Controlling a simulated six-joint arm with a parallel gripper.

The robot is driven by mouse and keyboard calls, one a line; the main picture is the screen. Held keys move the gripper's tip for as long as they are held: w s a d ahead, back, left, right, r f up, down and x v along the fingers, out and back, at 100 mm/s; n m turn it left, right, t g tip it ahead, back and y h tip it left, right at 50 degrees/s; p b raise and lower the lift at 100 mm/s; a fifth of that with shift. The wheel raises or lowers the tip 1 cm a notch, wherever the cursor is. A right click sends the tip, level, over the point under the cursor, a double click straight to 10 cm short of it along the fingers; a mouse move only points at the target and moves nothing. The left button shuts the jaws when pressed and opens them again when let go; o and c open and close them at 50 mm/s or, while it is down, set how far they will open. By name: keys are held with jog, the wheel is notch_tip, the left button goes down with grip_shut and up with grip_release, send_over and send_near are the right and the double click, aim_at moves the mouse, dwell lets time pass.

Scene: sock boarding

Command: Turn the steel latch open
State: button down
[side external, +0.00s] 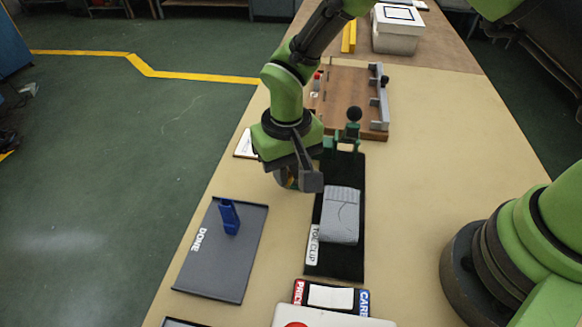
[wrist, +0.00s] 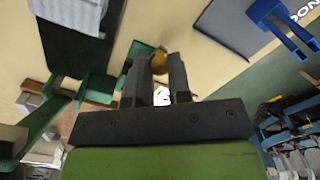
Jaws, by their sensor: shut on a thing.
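My gripper (side external: 300,182) is low at the left edge of the black board (side external: 335,262), near the far end of the grey sock (side external: 341,214). In the wrist view my gripper (wrist: 157,76) is shut on a small yellow-orange round knob (wrist: 158,62) between its fingertips. My fingers hide what the knob is fixed to, and I cannot tell whether it belongs to the steel latch. The grey sock also shows in the wrist view (wrist: 75,10). No part is clearly recognisable as the steel latch.
A green stand with a black ball knob (side external: 353,114) rises at the board's far end. Beyond it is a wooden fixture (side external: 345,95) with grey metal parts. A dark DONE tray (side external: 215,270) with a blue piece (side external: 229,216) lies at left. The table right of the board is clear.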

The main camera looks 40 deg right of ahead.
jog(key=m, duration=0.1)
jog(key=w+m, duration=0.1)
jog(key=m, duration=0.2)
jog(key=shift+w+a+m, duration=0.25)
jog(key=shift+m, duration=0.05)
jog(key=shift+w+m, duration=0.4)
jog(key=shift+m, duration=0.8)
jog(key=shift+w+m, duration=0.4)
jog(key=shift+m, duration=0.8)
jog(key=shift+d, duration=0.1)
jog(key=c, duration=1.1)
grip_release()
jog(key=shift+o, duration=0.2)
jog(key=shift+r, duration=0.15)
notch_tip(320, 180, up, 10)
